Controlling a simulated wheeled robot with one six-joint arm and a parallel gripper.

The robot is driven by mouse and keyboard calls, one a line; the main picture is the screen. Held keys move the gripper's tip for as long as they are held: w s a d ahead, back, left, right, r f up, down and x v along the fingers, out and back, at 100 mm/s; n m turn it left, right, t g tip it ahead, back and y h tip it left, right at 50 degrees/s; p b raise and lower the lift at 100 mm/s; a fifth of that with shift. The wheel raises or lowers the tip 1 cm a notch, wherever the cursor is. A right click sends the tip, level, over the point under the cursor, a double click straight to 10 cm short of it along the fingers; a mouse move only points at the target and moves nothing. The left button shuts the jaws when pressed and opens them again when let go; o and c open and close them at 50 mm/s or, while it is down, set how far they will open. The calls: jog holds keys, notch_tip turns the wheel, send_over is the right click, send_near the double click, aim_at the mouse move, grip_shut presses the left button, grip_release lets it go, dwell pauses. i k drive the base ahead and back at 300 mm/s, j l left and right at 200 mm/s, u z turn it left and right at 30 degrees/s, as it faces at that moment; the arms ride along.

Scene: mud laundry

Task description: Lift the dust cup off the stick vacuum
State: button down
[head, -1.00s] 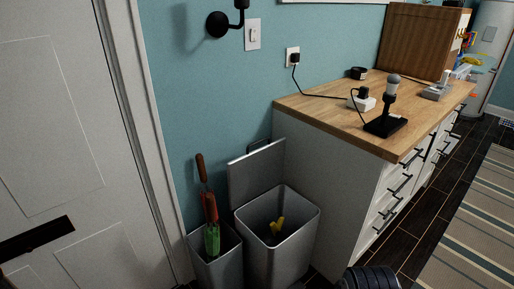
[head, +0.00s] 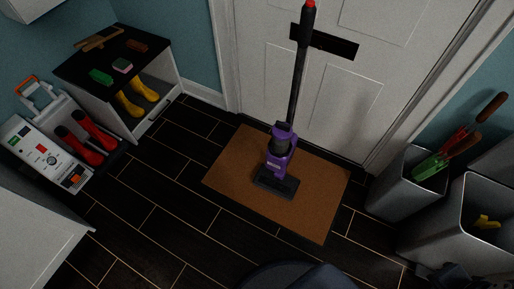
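The stick vacuum (head: 281,158) stands upright on a brown doormat (head: 225,180) in front of the white door. It has a purple body, a long dark tube and a dark floor head (head: 276,184). A red tip shows at the top of the tube, near the upper picture edge. The dust cup (head: 283,139) appears to be the dark grey rounded part in the purple body; its exact edges are hard to tell. It sits on the vacuum. My gripper cannot be made out in the head view.
A bench (head: 98,69) with yellow boots stands at the left, beside a white case (head: 42,153) and red boots (head: 92,131). Grey bins (head: 388,190) stand at the right. A white cabinet corner (head: 35,235) is at lower left. Dark floor around the mat is clear.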

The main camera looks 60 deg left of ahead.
aim_at(282, 132)
jog(key=u, duration=1.95)
jog(key=i+j+z, duration=0.15)
jog(key=z, duration=0.25)
jog(key=i+j+z, duration=0.45)
jog(key=z, duration=0.3)
jog(key=i+j+z, duration=0.1)
jog(key=j+z, duration=0.25)
